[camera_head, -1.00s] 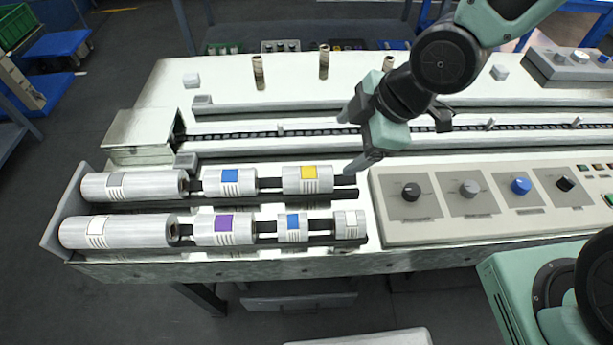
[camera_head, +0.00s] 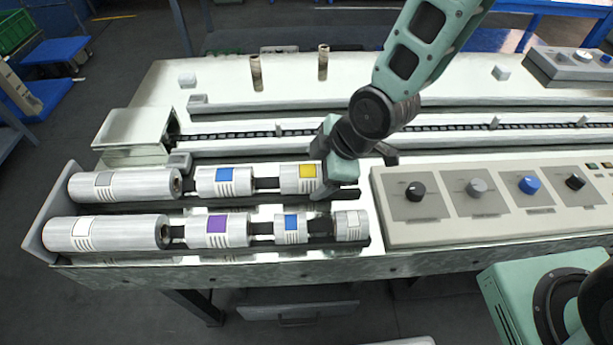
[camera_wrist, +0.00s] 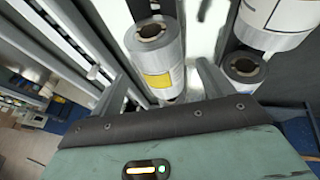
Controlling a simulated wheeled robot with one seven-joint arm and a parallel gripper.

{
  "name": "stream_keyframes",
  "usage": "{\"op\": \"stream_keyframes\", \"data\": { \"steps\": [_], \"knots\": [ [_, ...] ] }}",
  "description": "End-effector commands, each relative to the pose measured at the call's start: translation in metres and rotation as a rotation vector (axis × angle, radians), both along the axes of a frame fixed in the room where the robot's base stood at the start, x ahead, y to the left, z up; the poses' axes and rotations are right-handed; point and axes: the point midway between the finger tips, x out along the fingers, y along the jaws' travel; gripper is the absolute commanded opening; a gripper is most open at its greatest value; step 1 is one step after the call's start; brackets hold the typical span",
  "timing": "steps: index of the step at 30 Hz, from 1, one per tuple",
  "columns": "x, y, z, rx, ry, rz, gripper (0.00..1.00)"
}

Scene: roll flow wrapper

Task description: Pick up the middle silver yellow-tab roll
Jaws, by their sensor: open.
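The silver roll with a yellow tab (camera_head: 298,179) lies at the right end of the back row, beside the blue-tab roll. In the wrist view, the yellow-tab roll (camera_wrist: 152,56) shows its hollow brown core, with its yellow tab partly toward my gripper. My gripper (camera_head: 325,186) is open at the right end of this roll, pointing down. In the wrist view, my two fingers (camera_wrist: 163,86) stand apart, one on each side of the roll. I cannot tell whether they touch it. My wrist and fingers hide part of the roll's right end in the head view.
A blue-tab roll (camera_head: 226,181) and a grey-tab roll (camera_head: 125,184) share the back row. The front row holds several rolls, including a purple-tab one (camera_head: 219,230). A knob panel (camera_head: 440,222) stands to the right. A chain channel (camera_head: 250,134) runs behind.

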Motion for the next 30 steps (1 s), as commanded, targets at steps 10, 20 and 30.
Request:
{"op": "stream_keyframes", "data": {
  "steps": [10, 20, 30],
  "knots": [
    [0.007, 0.011, -0.027, 0.001, -0.001, 0.001, 0.8],
    [0.007, 0.011, -0.027, 0.001, -0.001, 0.001, 0.41],
    [0.007, 0.011, -0.025, 0.002, -0.003, 0.0, 0.21]
  ]
}}
